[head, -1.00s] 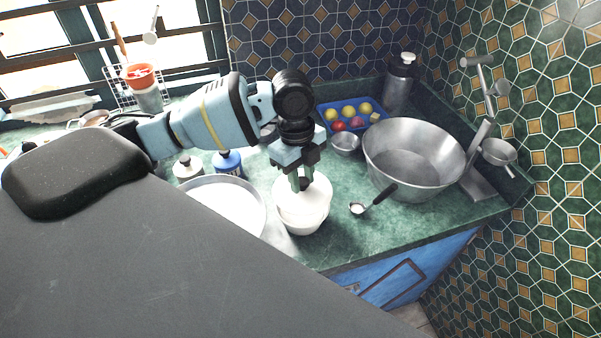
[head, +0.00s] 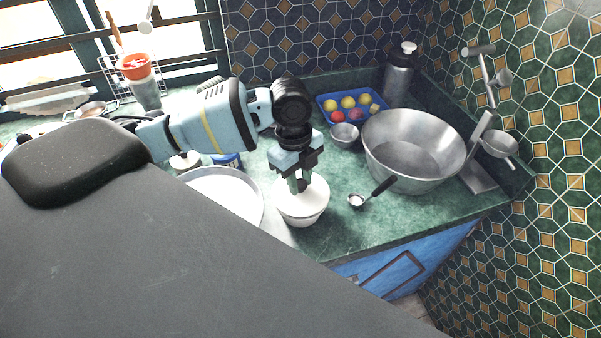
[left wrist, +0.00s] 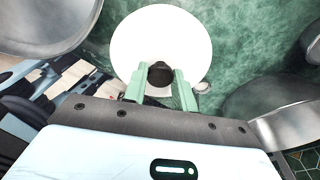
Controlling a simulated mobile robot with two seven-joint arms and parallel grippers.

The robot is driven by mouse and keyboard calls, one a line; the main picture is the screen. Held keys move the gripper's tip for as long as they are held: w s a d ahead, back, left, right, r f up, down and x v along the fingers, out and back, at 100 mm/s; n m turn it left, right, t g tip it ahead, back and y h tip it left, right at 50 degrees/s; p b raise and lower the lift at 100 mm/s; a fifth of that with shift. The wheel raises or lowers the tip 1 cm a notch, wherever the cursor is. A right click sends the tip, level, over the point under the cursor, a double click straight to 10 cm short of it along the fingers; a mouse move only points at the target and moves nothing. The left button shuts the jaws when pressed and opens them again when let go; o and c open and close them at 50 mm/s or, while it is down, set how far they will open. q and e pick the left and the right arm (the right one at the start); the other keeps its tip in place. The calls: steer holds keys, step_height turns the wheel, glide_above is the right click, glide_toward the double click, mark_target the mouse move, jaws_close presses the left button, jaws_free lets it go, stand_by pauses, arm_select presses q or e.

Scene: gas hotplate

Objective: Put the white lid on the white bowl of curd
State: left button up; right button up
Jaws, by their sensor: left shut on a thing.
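The white lid (head: 316,189) has a dark knob and lies over the mouth of the white bowl (head: 302,219) on the green counter. It looks level and at the bowl's rim; I cannot tell whether it is fully seated. My left gripper (head: 300,185) points down above the lid, shut on its knob. In the left wrist view, the lid (left wrist: 160,38) is a white disc, with the dark knob between the green fingers (left wrist: 160,75). The curd is hidden under the lid. My right gripper is not in view.
A large metal basin (head: 413,158) and a ladle (head: 372,193) are right of the bowl. A small metal bowl (head: 344,135) and a blue tray (head: 330,110) of fruit are behind. A pale round pan (head: 230,192) is close on the left.

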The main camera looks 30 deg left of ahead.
arm_select(q)
steer(key=shift+f, duration=0.75)
stand_by(0.5)
steer(key=o, duration=1)
steer(key=shift+o, duration=0.2)
steer(key=shift+r, duration=0.1)
steer(key=r, duration=0.5)
steer(key=a+r, duration=0.1)
steer(key=r, duration=0.1)
steer(key=shift+w+r, duration=0.1)
steer(key=shift+r, duration=0.25)
